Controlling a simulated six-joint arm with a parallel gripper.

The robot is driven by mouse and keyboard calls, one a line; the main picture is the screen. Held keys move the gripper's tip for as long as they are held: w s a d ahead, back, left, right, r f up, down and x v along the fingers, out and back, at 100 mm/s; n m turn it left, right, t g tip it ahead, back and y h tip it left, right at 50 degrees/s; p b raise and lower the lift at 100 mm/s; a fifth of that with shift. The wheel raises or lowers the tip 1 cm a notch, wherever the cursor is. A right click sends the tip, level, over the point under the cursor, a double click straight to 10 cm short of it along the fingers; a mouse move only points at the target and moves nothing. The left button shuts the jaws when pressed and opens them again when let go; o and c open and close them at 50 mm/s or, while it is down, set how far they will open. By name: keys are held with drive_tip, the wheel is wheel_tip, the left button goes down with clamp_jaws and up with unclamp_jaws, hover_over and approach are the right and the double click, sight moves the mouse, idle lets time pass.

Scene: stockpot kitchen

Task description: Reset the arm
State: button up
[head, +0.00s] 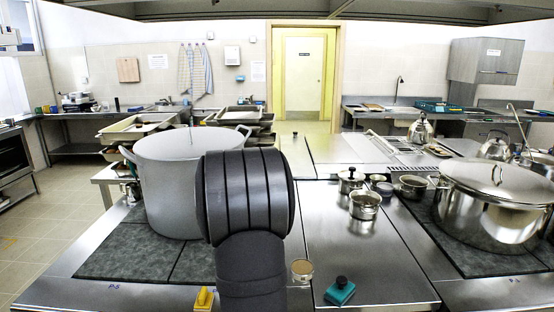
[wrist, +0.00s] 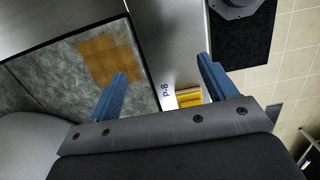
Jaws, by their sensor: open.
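My gripper (wrist: 162,67) shows in the wrist view with its two blue fingers spread wide apart. Nothing is held between them. It is above the front of the counter, over the edge of a grey mottled cooking plate (wrist: 35,75) and the bare metal strip beside it. A yellow object (wrist: 188,97) lies beyond the fingers, close to the right finger in the picture; I cannot tell how far below. In the head view my dark arm stands up in the middle, and my gripper cannot be made out there.
A large grey pot (head: 180,195) stands left of my arm. A shiny lidded pot (head: 493,215) stands at the right. An orange-brown patch (wrist: 107,55) marks the plate.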

drive_tip(key=w+d+f, duration=0.2)
drive_tip(key=w+f, duration=0.1)
drive_tip(key=w+d+f, duration=0.1)
drive_tip(key=w, duration=0.1)
drive_tip(key=shift+w+f, duration=0.2)
drive_tip(key=shift+w, duration=0.05)
drive_tip(key=shift+f, duration=0.85)
drive_tip(key=shift+o, duration=0.4)
idle(0.4)
